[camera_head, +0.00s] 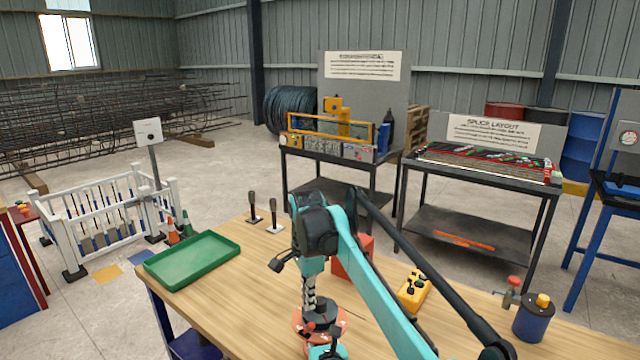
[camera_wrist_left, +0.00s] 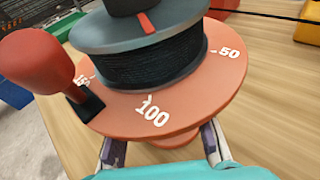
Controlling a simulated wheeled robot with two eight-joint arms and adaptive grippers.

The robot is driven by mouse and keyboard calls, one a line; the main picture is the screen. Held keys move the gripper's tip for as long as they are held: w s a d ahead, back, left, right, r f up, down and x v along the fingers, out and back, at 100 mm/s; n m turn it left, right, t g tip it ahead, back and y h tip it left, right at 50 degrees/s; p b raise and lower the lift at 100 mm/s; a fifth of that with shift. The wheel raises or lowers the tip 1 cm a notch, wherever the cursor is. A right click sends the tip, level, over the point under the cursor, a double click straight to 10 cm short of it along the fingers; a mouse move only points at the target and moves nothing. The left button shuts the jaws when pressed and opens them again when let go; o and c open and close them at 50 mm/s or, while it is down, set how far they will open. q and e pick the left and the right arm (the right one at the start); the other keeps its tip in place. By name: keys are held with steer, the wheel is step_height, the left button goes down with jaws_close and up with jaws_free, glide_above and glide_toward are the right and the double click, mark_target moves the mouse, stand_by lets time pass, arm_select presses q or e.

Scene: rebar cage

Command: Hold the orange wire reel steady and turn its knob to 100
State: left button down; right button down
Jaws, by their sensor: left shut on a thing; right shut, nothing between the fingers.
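The orange wire reel (camera_head: 340,318) stands on the wooden bench, partly hidden by my right arm. In the left wrist view its orange disc (camera_wrist_left: 200,108) carries white numbers, with 100 nearest me and 50 to the right. A dark wire spool sits on the disc. The dark knob (camera_wrist_left: 125,8) is cut off at the top; a red mark below it points roughly toward 100. My left gripper (camera_wrist_left: 162,148) is shut on the reel's lower part beneath the disc. My right gripper (camera_head: 311,300) is shut and empty, pointing down at the reel's top; contact is unclear.
A red handle (camera_wrist_left: 35,60) stands at the disc's left. On the bench are a green tray (camera_head: 193,260), two upright levers, a red block (camera_head: 352,262), a yellow control box (camera_head: 414,290) and a blue can (camera_head: 533,320). Bare bench lies between tray and reel.

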steer(key=shift+w+d, duration=0.2)
steer(key=shift+d, duration=0.05)
stand_by(0.7)
arm_select(q)
steer(key=shift+a, duration=0.15)
arm_select(e)
steer(key=shift+w, duration=0.4)
steer(key=shift+a, duration=0.15)
steer(key=shift+s+a, duration=0.15)
steer(key=shift+a, duration=0.05)
step_height(320, 180, up, 6)
steer(key=shift+a, duration=0.15)
stand_by(0.5)
steer(key=shift+s, duration=0.1)
arm_select(q)
steer(key=c, duration=1)
jaws_free()
